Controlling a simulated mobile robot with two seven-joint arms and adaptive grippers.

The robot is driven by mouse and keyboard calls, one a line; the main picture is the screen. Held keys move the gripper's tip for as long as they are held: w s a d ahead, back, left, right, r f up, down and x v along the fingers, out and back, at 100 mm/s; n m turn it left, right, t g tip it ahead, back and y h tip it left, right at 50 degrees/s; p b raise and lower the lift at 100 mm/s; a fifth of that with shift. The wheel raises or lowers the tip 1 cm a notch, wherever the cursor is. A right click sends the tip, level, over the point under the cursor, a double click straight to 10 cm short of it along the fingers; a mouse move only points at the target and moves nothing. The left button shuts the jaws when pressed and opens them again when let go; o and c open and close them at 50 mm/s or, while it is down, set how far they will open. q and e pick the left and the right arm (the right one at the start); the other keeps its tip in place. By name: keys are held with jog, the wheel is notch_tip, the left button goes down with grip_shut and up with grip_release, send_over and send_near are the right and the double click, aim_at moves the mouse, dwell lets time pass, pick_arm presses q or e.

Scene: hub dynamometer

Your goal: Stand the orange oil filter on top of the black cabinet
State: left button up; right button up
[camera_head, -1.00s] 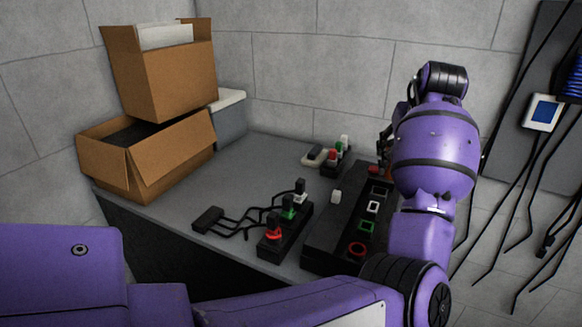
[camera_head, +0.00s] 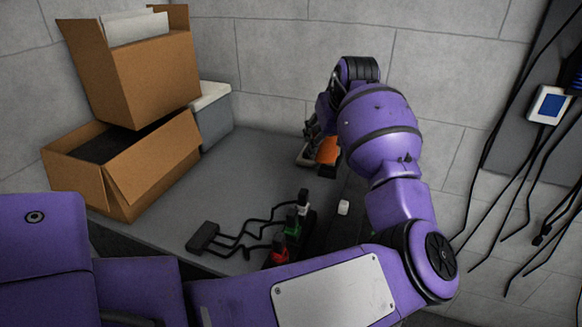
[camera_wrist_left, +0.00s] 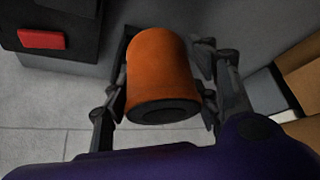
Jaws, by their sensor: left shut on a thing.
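The orange oil filter (camera_wrist_left: 160,65) is between the fingers of my left gripper (camera_wrist_left: 162,85), which is shut on it. Its dark round end faces the wrist camera. In the head view the orange filter (camera_head: 327,151) shows only partly, behind my left gripper (camera_head: 318,128) and forearm, over the far right part of the worktop. The cabinet has a grey top (camera_head: 258,165) and a dark side (camera_head: 104,241). I cannot tell whether the filter touches the top. My right gripper is not in view.
Two stacked cardboard boxes (camera_head: 155,70) and a grey bin with a white lid (camera_head: 214,115) stand at the left and back. A black connector block with red, green and white plugs (camera_head: 291,232) and cables (camera_head: 235,232) lies in front. The middle back of the top is clear.

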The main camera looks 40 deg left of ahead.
pick_arm(q)
jog(key=a+f, duration=0.2)
jog(key=a, duration=0.1)
jog(key=a+f, duration=0.2)
jog(key=a, duration=0.1)
jog(key=a+f, duration=0.3)
jog(key=shift+s+a+f, duration=0.1)
jog(key=shift+s+a, duration=0.1)
jog(key=f, duration=0.3)
jog(key=shift+s+a, duration=0.1)
jog(key=shift+a, duration=0.25)
jog(key=shift+f, duration=0.5)
jog(key=o, duration=1.4)
jog(key=shift+f, duration=0.15)
jog(key=p+v, duration=0.1)
jog(key=v, duration=1.1)
